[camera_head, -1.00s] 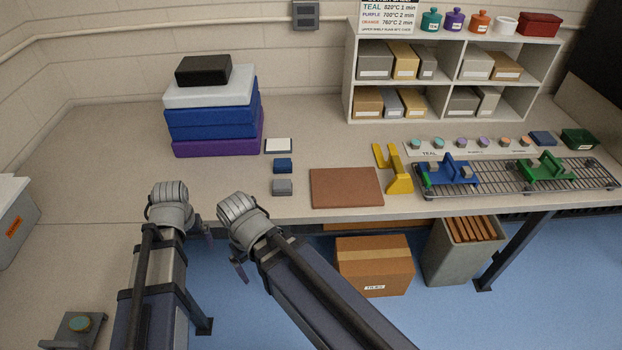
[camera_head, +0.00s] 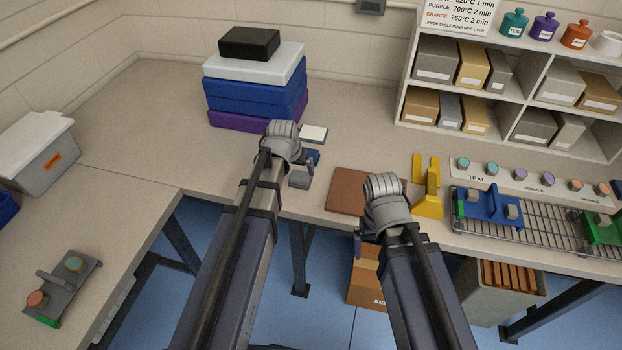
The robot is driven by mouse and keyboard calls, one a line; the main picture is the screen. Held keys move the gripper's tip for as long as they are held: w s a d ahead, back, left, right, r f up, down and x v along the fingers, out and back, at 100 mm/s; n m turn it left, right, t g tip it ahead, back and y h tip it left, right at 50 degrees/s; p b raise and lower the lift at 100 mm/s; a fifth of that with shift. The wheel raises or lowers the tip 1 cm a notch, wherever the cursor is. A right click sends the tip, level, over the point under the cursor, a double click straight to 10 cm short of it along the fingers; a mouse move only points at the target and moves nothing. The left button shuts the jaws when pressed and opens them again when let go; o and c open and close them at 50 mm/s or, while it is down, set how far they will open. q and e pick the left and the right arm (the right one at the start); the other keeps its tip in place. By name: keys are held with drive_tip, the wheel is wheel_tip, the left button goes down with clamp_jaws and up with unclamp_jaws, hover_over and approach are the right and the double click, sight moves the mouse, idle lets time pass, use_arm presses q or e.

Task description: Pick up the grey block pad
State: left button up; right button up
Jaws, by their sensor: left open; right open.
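The grey block pad (camera_head: 299,181) is a small grey block near the front edge of the table. A blue block (camera_head: 314,156) lies just behind it, partly hidden by my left gripper. My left gripper (camera_head: 308,167) is over the table beside the grey block, with its wrist just left of and behind it. One dark finger shows close to the block; I cannot tell if it touches. The jaws are open and hold nothing visible. My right gripper (camera_head: 359,244) is open at the table's front edge, below the brown mat (camera_head: 346,190), with its fingers mostly hidden.
A white-topped pad (camera_head: 313,133) lies behind the blue block. Stacked boxes (camera_head: 255,97) stand behind left. A yellow stand (camera_head: 430,187) and a wire rack (camera_head: 545,222) are to the right. A grey badge press (camera_head: 65,285) sits on the left table.

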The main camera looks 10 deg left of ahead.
sight(300, 176)
use_arm(q)
drive_tip(key=shift+b+x, duration=3.45)
drive_tip(key=shift+x, duration=0.5)
drive_tip(key=shift+w+r, duration=0.1)
drive_tip(key=shift+r, duration=0.1)
use_arm(e)
wheel_tip(300, 176, down, 7)
use_arm(q)
drive_tip(key=shift+c, duration=0.4)
drive_tip(key=c, duration=1.2)
drive_tip(key=shift+o, duration=0.2)
wheel_tip(300, 176, up, 10)
drive_tip(key=p, duration=1)
use_arm(e)
wheel_tip(300, 176, up, 10)
